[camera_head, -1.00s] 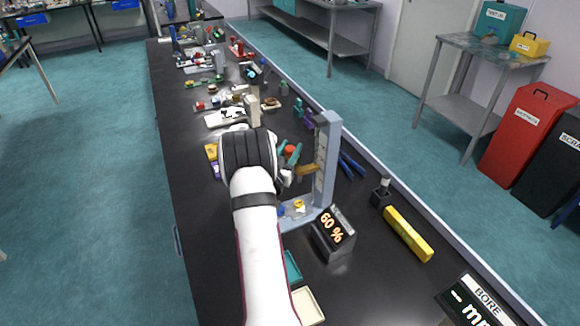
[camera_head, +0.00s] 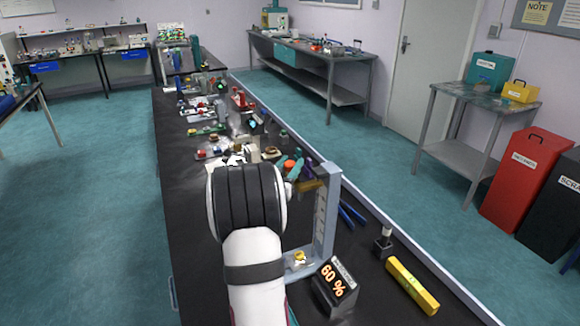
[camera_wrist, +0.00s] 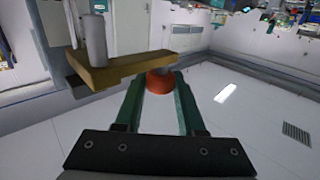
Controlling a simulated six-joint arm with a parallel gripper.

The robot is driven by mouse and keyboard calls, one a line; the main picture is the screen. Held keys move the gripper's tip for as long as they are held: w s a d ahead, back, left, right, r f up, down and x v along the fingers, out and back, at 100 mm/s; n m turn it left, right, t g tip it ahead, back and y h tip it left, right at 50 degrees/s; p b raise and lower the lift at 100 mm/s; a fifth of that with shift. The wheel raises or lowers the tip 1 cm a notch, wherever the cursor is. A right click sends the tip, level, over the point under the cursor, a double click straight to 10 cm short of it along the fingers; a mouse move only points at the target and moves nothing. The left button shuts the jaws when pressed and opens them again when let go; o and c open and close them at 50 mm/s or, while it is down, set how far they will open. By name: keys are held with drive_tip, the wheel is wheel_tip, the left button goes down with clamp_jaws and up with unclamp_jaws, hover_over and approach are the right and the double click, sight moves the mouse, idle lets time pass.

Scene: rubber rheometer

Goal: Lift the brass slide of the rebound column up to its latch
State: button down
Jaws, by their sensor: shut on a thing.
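The rebound column (camera_head: 326,215) is a pale blue-grey upright frame right of my arm in the head view. Its brass slide (camera_head: 306,186) sticks out to the left near the column's top; it also shows as a brass bar in the wrist view (camera_wrist: 125,69). A round orange-red knob (camera_wrist: 161,82), apparently on the slide, lies between the teal fingertips of my gripper (camera_wrist: 160,88). My gripper is shut on this knob. In the head view the knob (camera_head: 289,165) shows beside my wrist, which hides most of the gripper. I cannot make out the latch.
A yellow bar (camera_head: 411,286), a small dark block (camera_head: 383,246) and blue tongs (camera_head: 351,213) lie to the right. Many small items crowd the bench behind.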

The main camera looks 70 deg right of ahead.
drive_tip(key=c, duration=0.8)
unclamp_jaws()
drive_tip(key=shift+r, duration=0.35)
drive_tip(key=o, duration=0.3)
drive_tip(key=shift+f, duration=0.15)
drive_tip(key=a, duration=1.5)
drive_tip(key=shift+a, duration=0.35)
drive_tip(key=shift+w, duration=0.1)
